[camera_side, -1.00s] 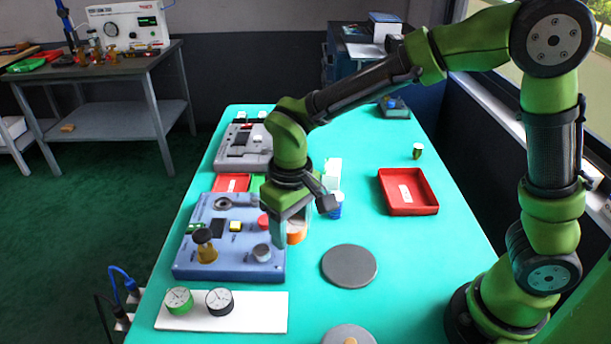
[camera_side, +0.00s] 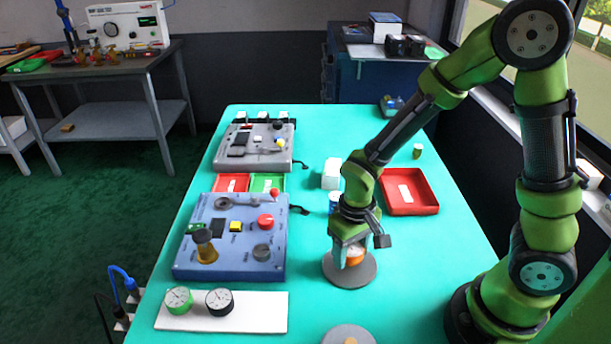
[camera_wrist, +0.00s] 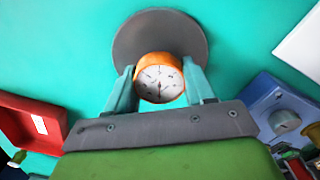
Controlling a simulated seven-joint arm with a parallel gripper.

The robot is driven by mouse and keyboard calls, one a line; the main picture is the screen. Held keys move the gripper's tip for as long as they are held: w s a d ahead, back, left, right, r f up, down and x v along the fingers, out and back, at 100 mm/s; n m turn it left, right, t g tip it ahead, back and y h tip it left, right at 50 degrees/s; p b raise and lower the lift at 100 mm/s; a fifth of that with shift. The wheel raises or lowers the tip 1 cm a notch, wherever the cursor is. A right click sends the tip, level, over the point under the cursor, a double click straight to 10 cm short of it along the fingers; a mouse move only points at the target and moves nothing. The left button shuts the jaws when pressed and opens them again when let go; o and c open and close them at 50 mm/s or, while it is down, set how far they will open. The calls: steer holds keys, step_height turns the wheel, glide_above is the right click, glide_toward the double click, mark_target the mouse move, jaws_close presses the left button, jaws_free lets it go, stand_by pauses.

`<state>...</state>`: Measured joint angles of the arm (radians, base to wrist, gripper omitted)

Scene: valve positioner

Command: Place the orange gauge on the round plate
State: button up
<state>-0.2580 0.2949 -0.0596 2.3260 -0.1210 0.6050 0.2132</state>
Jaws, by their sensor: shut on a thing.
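The orange gauge (camera_wrist: 159,78) has a white dial with black marks and sits between my gripper's two fingers in the wrist view. My gripper (camera_wrist: 160,92) is shut on it. In the side view my gripper (camera_side: 349,262) points down at the round plate, and the orange gauge (camera_side: 355,257) shows partly behind the fingers. The grey round plate (camera_side: 350,279) lies flat on the table under the gauge. In the wrist view the plate (camera_wrist: 160,32) extends past the gauge at the top. I cannot tell whether the gauge touches the plate.
A white board (camera_side: 250,318) with a green gauge (camera_side: 178,300) and a black gauge (camera_side: 219,301) lies front left. A blue control box (camera_side: 190,265) stands left of the plate, and a red tray (camera_side: 425,202) stands behind right. Another grey disc (camera_side: 335,335) is at the front edge.

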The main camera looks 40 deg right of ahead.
steer(key=shift+f, duration=0.2)
steer(key=shift+f, duration=0.2)
steer(key=o, duration=1.1)
steer(key=shift+r, duration=0.15)
step_height(320, 180, up, 12)
step_height(320, 180, up, 10)
steer(key=m+t+y, duration=0.2)
steer(key=t, duration=0.5)
glide_above(351, 248)
steer(key=s+d, duration=0.3)
steer(key=s, duration=0.2)
steer(key=shift+s+a+r, duration=0.15)
steer(key=shift+r, duration=0.35)
